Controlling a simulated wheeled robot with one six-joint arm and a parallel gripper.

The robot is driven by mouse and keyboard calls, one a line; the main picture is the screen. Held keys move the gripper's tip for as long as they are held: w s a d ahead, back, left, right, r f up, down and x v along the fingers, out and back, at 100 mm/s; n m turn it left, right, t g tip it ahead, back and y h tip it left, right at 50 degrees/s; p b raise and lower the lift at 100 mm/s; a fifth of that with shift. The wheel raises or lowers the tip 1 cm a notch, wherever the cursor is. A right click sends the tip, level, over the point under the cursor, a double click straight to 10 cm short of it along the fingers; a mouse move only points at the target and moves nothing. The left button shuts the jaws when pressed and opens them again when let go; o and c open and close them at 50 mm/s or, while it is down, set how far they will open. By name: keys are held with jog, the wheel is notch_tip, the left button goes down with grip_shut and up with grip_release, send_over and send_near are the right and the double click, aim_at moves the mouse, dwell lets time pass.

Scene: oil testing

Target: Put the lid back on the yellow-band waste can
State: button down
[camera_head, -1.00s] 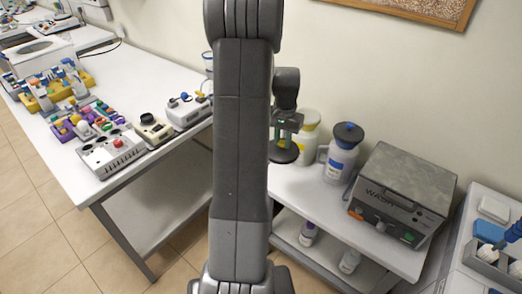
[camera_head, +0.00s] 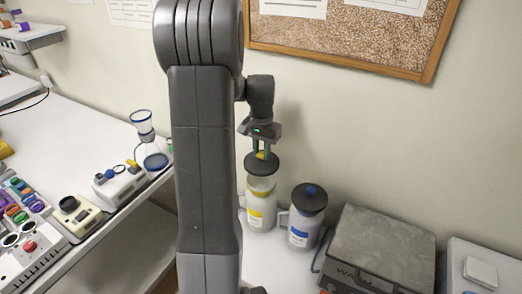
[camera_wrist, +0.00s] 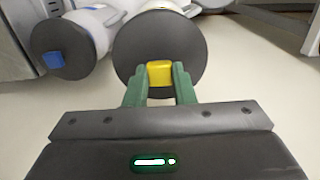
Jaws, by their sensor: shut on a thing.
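My gripper (camera_head: 262,150) is shut on the yellow knob of a dark round lid (camera_head: 262,166). The wrist view shows the yellow knob (camera_wrist: 160,73) between the green fingers, with the lid's dark disc (camera_wrist: 160,42) around it. The lid looks roughly level. The yellow-band waste can (camera_head: 261,212) is white with a yellow label and stands upright on the bench. Its pale top shows just below the lid, and a small gap shows between them in the head view. The lid hides most of the can in the wrist view.
A blue-label can (camera_head: 299,228) with a dark, blue-knobbed lid stands close on the right. A grey washer box (camera_head: 383,248) is further right. The wall with a cork board (camera_head: 350,38) is behind. A table with instruments and a glass flask (camera_head: 153,155) lies left.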

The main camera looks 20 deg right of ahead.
aim_at(261, 160)
jog(key=shift+f+b, duration=2)
jog(key=shift+f, duration=1)
jog(key=shift+f, duration=0.15)
jog(key=c, duration=0.7)
grip_release()
jog(key=shift+o, duration=0.2)
jog(key=shift+r+p, duration=2.6)
jog(key=shift+r, duration=0.95)
